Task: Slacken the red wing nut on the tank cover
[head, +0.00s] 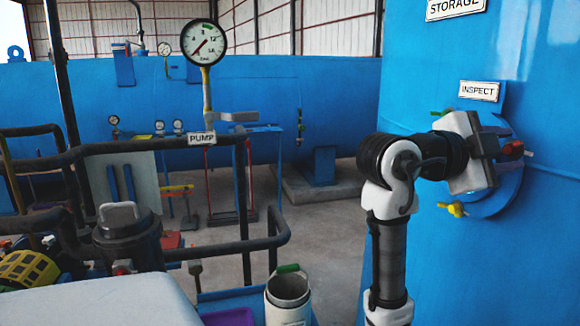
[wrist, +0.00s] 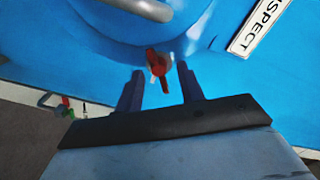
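The red wing nut (head: 514,148) sits on the right side of the round blue cover (head: 507,185) on the big blue tank. My gripper (head: 500,143) is at the cover, just left of the nut in the head view. In the wrist view, the red wing nut (wrist: 158,65) shows ahead, between the two dark fingertips of my gripper (wrist: 160,72). The fingers are apart, with a gap on both sides of the nut and no clear contact. A yellow wing nut (head: 454,209) is low on the cover. A green one (head: 441,113) is partly hidden behind my gripper.
An INSPECT sign (head: 479,91) is on the tank above the cover; it also shows in the wrist view (wrist: 258,28). A grey bar handle (wrist: 145,8) crosses the wrist view's top. Dark pipes (head: 130,146) and a white bucket (head: 288,298) stand left of my arm.

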